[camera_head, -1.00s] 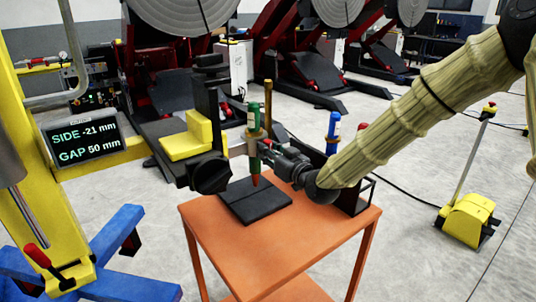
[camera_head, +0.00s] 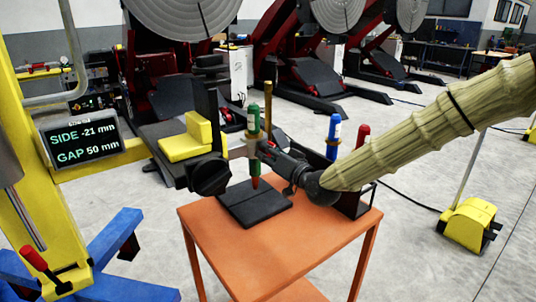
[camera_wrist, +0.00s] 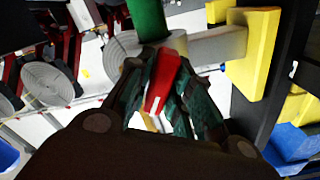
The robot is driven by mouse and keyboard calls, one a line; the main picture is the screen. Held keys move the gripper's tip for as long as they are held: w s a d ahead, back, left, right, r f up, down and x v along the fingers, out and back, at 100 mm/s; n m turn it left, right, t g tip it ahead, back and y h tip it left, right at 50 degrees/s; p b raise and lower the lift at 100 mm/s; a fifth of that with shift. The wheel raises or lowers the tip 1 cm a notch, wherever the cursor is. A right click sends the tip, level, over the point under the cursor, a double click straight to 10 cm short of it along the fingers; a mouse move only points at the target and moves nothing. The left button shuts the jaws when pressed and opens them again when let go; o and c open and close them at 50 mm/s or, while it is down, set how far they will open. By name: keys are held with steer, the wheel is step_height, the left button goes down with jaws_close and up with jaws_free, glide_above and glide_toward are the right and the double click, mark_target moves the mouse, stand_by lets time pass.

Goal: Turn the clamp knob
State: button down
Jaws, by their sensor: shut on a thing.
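A green tool (camera_head: 253,118) with a red tip stands upright through a pale ring beside the yellow block.
A display (camera_head: 84,141) reads SIDE -21 mm, GAP 50 mm. An orange table (camera_head: 265,250) stands below, with a black pad (camera_head: 255,203). Blue (camera_head: 333,135) and red (camera_head: 362,136) tools stand in a rack at its right.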

steer(key=c, duration=1.4)
jaws_free()
steer(key=shift+o, duration=0.2)
steer(key=shift+d, duration=0.1)
steer(key=v, duration=1.2)
steer(key=shift+f, duration=0.1)
